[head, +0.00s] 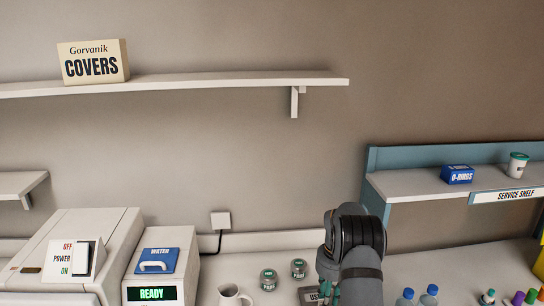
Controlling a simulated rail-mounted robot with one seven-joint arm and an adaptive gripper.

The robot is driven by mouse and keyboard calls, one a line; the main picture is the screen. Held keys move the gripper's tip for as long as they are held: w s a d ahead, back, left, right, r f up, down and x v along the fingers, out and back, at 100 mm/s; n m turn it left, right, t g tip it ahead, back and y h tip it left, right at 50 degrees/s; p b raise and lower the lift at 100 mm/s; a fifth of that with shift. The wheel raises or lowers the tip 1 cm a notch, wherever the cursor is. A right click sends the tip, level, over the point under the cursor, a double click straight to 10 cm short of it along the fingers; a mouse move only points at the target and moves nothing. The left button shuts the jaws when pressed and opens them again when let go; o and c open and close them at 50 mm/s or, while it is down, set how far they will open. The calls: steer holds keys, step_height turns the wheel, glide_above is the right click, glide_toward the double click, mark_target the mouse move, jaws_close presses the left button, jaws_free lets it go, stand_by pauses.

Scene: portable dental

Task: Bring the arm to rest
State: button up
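My arm (358,250) rises from the bottom edge of the head view, right of the middle, in front of the counter. Its dark upper joint stands highest, below the level of the service shelf's surface. Whether anything is held is hidden.
Near the arm are two small jars (268,279), a white mug (230,295) and several blue-capped bottles (431,293). The service shelf (410,184) stands close at the right, with a blue O-rings box (457,174) and a cup (517,165). A machine reading READY (178,258) is left.

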step_height(320, 180, down, 2)
steer(key=shift+r+b, duration=0.75)
steer(key=shift+r, duration=1.5)
steer(key=shift+f, duration=0.15)
